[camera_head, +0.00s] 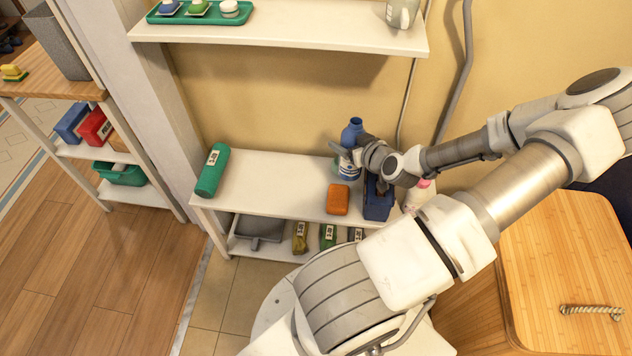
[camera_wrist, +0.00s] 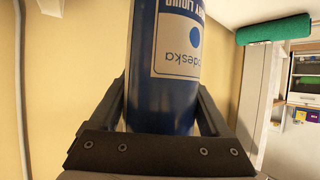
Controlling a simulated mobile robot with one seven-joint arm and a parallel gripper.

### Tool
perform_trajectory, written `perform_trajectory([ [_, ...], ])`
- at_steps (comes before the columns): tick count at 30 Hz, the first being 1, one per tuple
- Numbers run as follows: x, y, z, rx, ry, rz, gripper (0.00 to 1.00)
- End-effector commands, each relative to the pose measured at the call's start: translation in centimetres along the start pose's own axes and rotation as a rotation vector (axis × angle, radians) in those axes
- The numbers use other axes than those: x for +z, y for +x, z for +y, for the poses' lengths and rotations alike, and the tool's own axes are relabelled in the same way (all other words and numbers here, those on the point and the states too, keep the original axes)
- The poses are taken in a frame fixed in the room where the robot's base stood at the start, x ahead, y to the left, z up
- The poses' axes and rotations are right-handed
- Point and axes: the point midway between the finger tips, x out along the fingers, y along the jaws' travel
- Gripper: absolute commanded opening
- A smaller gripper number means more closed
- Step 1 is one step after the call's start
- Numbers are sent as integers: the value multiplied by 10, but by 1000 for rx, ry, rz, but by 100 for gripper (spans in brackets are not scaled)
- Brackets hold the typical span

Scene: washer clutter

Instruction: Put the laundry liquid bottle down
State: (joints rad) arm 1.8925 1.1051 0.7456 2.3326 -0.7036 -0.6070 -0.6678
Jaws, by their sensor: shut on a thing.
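The laundry liquid bottle (camera_head: 349,134) is blue with a white label. In the head view it is upright at the back of the white shelf. My gripper (camera_head: 343,152) is shut on it from the right side. In the wrist view the bottle (camera_wrist: 165,75) stands between the two fingers of my gripper (camera_wrist: 163,110), and part of the label text shows. I cannot tell whether its base touches the shelf, since the gripper and wrist cover part of it.
The white shelf (camera_head: 262,186) holds a green cylinder (camera_head: 212,170) at left, an orange block (camera_head: 338,199) and a dark blue box (camera_head: 377,200) near the gripper. A pink-capped white bottle (camera_head: 419,192) is at right. An upper shelf (camera_head: 300,27) hangs above. The shelf's middle is clear.

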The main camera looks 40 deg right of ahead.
Motion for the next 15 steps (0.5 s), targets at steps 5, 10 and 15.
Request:
perform_trajectory([
  [5,10,23,-10,-4,2,0,17],
  [10,14,66,-28,-5,2,1,17],
  [15,17,103,-44,-3,3,0,17],
])
